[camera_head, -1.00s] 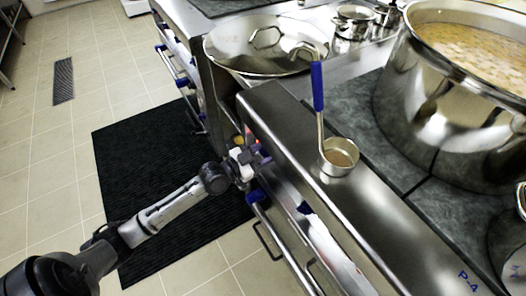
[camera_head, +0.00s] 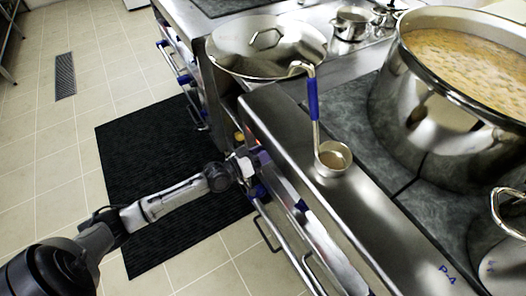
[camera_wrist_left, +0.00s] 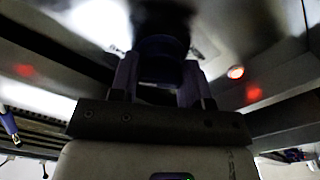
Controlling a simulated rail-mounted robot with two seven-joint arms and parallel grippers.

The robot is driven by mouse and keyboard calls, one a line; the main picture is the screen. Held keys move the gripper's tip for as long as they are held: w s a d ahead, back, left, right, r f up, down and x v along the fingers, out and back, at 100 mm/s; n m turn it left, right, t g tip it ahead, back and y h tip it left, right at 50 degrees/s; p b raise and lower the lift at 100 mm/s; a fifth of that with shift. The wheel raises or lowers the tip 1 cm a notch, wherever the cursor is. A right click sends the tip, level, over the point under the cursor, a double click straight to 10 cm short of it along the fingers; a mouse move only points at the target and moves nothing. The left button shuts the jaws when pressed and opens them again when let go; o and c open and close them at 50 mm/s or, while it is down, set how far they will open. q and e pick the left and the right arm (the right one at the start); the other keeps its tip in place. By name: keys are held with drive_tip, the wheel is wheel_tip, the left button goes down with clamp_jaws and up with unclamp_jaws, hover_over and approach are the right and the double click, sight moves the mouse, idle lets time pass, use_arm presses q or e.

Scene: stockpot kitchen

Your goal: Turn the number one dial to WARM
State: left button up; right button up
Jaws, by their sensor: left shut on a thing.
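My left gripper (camera_wrist_left: 160,88) is shut on a dark round dial (camera_wrist_left: 160,48) on the stove's front panel. In the left wrist view the fingers sit on either side of the dial. The dial's number, markings and pointer are too dark to read. In the head view my left arm comes in low from the left, and its wrist (camera_head: 236,170) is against the steel front of the stove. The fingertips and the dial are hidden there under the counter edge. My right gripper is not in view.
A ladle (camera_head: 314,100) with a blue grip stands on the steel ledge (camera_head: 285,125). A large pot of soup (camera_head: 425,85) sits behind it, and a wide lidded pan (camera_head: 265,50) is further back. Door handles (camera_head: 268,235) jut out below. A black mat (camera_head: 150,150) covers the floor.

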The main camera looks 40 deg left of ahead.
use_arm(q)
drive_tip(key=shift+n, duration=0.5)
drive_tip(key=o, duration=0.9)
drive_tip(key=shift+c, duration=0.2)
drive_tip(key=p+v, duration=0.4)
drive_tip(key=v, duration=0.9)
drive_tip(key=shift+s, duration=0.35)
